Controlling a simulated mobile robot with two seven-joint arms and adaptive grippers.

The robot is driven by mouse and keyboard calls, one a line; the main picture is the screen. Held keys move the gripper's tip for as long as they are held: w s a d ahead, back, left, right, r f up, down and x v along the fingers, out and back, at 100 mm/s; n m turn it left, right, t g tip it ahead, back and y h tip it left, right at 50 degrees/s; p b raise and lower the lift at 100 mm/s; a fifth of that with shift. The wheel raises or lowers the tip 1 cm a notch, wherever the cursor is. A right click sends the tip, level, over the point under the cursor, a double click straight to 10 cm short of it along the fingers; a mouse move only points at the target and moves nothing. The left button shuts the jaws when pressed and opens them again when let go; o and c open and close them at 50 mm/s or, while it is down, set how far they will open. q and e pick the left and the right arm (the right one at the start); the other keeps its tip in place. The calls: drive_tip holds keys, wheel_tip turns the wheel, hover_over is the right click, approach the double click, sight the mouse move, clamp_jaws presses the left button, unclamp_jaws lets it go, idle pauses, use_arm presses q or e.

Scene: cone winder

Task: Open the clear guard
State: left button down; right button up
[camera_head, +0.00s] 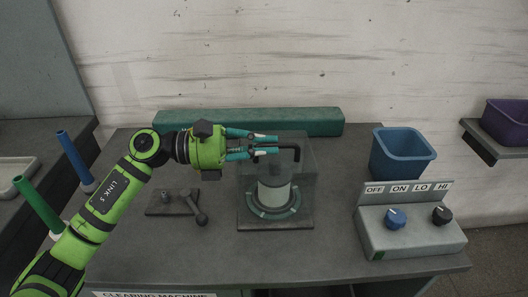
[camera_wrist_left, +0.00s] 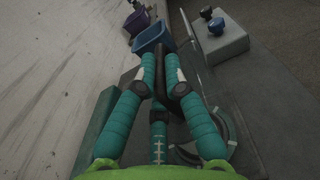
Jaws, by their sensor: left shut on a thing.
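The clear guard (camera_head: 306,172) is a see-through box on a dark base plate at the middle of the table. It stands around a grey-white cylinder (camera_head: 274,193) on a green ring (camera_head: 255,210). A black bent handle (camera_head: 297,151) sits at the guard's top. My left gripper (camera_head: 277,145) reaches in from the left at the guard's top, its teal fingers closed on the handle. In the left wrist view the fingers (camera_wrist_left: 164,78) are around the dark handle (camera_wrist_left: 183,94). The exact contact is partly hidden by the fingers. My right gripper is in neither view.
A green bar (camera_head: 330,121) lies along the table's back. A blue bin (camera_head: 402,155) and a control box (camera_head: 412,240) with two knobs stand at the right. A small lever (camera_head: 199,207) on a plate is left of the guard. The front middle of the table is clear.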

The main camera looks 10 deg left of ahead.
sight(262, 133)
use_arm(q)
drive_tip(key=w+r+n, duration=0.1)
drive_tip(key=w, duration=0.1)
drive_tip(key=w+a+r+n, duration=0.1)
drive_tip(key=w+n, duration=0.1)
drive_tip(key=w, duration=0.1)
drive_tip(key=w+r+n, duration=0.1)
drive_tip(key=w, duration=0.2)
drive_tip(key=shift+w+a+r+n, duration=0.15)
drive_tip(key=shift+a+n, duration=0.2)
drive_tip(key=shift+n, duration=0.05)
drive_tip(key=shift+w+a+r+n, duration=0.15)
drive_tip(key=shift+w+n, duration=0.35)
drive_tip(key=shift+w, duration=0.4)
drive_tip(key=shift+w+a, duration=0.1)
drive_tip(key=shift+w, duration=0.15)
drive_tip(key=c, duration=1.4)
unclamp_jaws()
drive_tip(key=shift+o, duration=0.4)
drive_tip(key=s+a, duration=0.2)
drive_tip(key=a, duration=0.9)
drive_tip(key=shift+s+a, duration=0.25)
drive_tip(key=shift+a, duration=0.1)
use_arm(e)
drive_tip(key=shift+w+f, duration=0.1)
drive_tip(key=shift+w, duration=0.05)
